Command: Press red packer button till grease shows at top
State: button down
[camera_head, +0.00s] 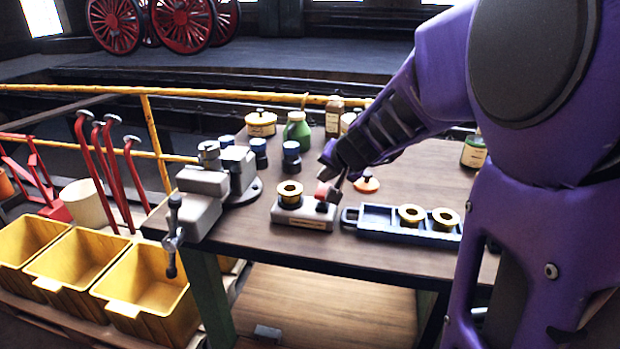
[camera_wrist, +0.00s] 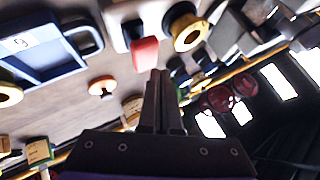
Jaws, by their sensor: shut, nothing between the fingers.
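The packer (camera_head: 303,216) is a pale block on the workbench with a brass ring (camera_head: 290,190) seated on its left part. Its red button (camera_head: 322,190) is on the right part, partly behind my fingers. In the wrist view the red button (camera_wrist: 145,53) is just beyond my fingertips, and the brass ring (camera_wrist: 188,33) is to its right. My gripper (camera_head: 332,184) is shut and empty, its tips close beside the red button. The fingers also show in the wrist view (camera_wrist: 160,76). I cannot tell if they touch the button. No grease is discernible at the ring's top.
A dark blue tray (camera_head: 384,222) with brass rings lies right of the packer. A grey vise (camera_head: 205,190) stands to the left. An orange-topped item (camera_head: 366,184) sits behind the tray. Bottles and a green can (camera_head: 297,130) line the back. Yellow bins (camera_head: 150,290) stand left of the bench.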

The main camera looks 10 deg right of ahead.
aim_at(322, 189)
jog(key=shift+f, duration=0.1)
jog(key=shift+f, duration=0.35)
jog(key=shift+s+f, duration=0.1)
jog(key=shift+f, duration=1.05)
dwell(1.0)
jog(key=shift+r+p, duration=1.25)
jog(key=shift+r, duration=0.3)
jog(key=shift+r, duration=0.1)
notch_tip(322, 189, up, 5)
jog(key=p, duration=0.4)
dwell(2.0)
